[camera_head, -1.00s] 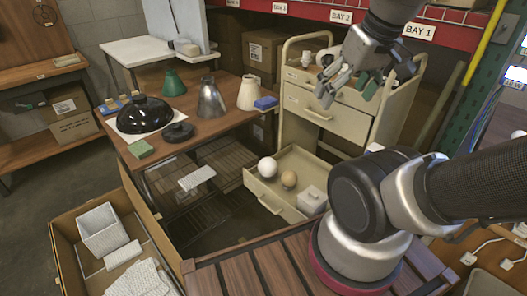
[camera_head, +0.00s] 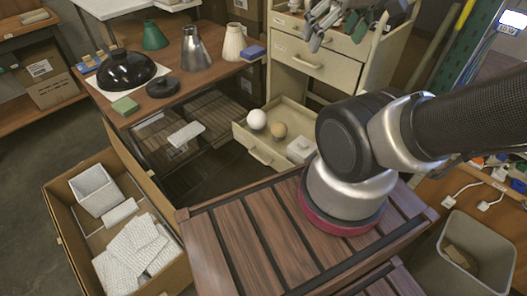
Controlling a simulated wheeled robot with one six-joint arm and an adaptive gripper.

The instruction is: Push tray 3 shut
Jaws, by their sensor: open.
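The cream cart (camera_head: 378,60) stands at the back right. Its lowest drawer (camera_head: 243,138), which I take to be tray 3, is pulled well out, with its handle (camera_head: 260,157) on the front. Its label is not readable. Inside lie a white ball (camera_head: 257,119), a tan ball (camera_head: 279,130) and a white lidded box (camera_head: 301,149). The drawer above (camera_head: 318,68) is shut. My gripper (camera_head: 338,32) is open and empty in front of the cart's top, above and apart from the open drawer. Its wrist is cut off by the top edge.
A brown table (camera_head: 195,85) with lamp shades stands left of the drawer. A cardboard box (camera_head: 59,222) with white packing is at lower left. My arm covers the drawer's right side. A grey bin (camera_head: 432,268) stands at lower right. Dark floor is clear before the drawer.

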